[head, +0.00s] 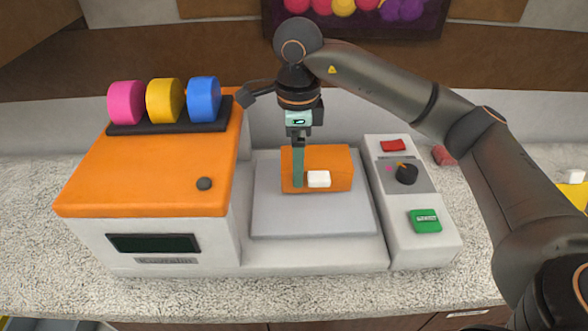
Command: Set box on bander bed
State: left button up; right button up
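The orange box (336,162), with a white patch (318,179) low on its near face, is over the back-middle of the bander's grey bed (315,220). It looks level and appears to rest on the bed, though a small gap underneath cannot be ruled out. My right gripper (298,183) points straight down at the left part of the box. One teal finger shows in front of the box's near face; the other finger is hidden, so its grip cannot be told. My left gripper is not in view.
The bander's orange-topped housing (150,175) stands left of the bed, with pink, yellow and blue rolls (165,101) on top. A control panel (410,185) with a red button, black knob and green button is at the right. The front of the bed is clear.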

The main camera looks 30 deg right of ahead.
jog(key=shift+w+a+f, duration=0.1)
jog(key=shift+w+f, duration=0.25)
jog(key=shift+f, duration=0.05)
jog(key=shift+w+f+p, duration=0.15)
jog(key=shift+f+p, duration=0.3)
jog(key=shift+f, duration=1.3)
jog(key=shift+f, duration=0.15)
jog(key=o, duration=1.2)
jog(key=shift+c, duration=0.2)
notch_tip(320, 180, up, 12)
jog(key=shift+r, duration=0.2)
